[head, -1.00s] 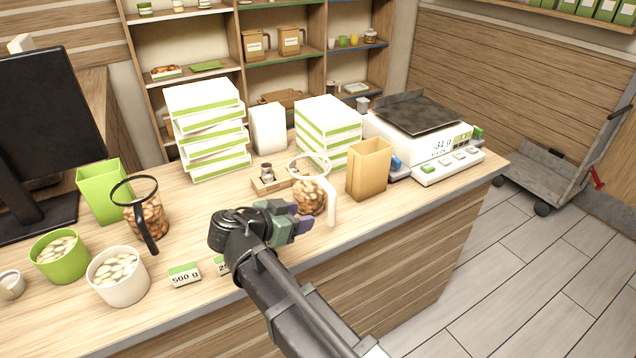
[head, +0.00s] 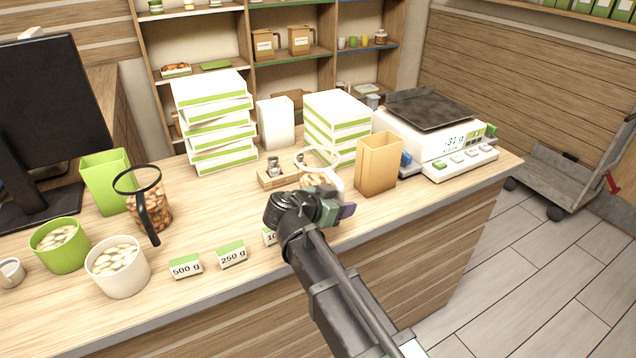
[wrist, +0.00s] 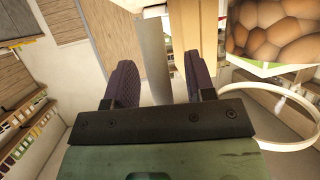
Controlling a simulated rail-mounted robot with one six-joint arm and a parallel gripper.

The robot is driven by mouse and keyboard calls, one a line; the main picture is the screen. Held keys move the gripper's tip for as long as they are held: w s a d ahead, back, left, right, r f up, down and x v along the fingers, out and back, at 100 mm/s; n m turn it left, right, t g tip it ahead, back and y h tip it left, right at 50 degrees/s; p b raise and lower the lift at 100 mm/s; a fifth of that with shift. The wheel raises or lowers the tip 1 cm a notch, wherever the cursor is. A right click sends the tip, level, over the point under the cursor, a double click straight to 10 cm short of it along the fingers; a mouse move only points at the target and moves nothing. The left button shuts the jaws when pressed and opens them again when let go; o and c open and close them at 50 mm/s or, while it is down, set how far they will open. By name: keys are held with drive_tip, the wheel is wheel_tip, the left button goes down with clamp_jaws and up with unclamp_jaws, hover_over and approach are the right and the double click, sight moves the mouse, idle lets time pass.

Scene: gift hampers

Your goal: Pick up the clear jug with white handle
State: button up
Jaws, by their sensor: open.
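The clear jug with white handle (head: 316,180) stands on the counter holding brown nuts, its lower part hidden behind my gripper (head: 338,207) in the head view. In the wrist view the jug's nuts (wrist: 270,30) show at upper right and its pale rim ring at right. My gripper (wrist: 160,72) is open, its two dark fingers apart. A pale strip (wrist: 152,55), which looks like the jug's handle, shows between the fingers; I cannot tell whether it touches them. The jug stands upright.
A tan paper bag (head: 378,165) stands right of the jug, with a scale (head: 430,140) beyond. A wooden weight block (head: 275,177) and stacked boxes (head: 215,125) are behind. A black-handled jug (head: 150,210) stands left.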

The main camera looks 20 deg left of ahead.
clamp_jaws()
drive_tip(key=shift+r, duration=0.15)
idle(0.4)
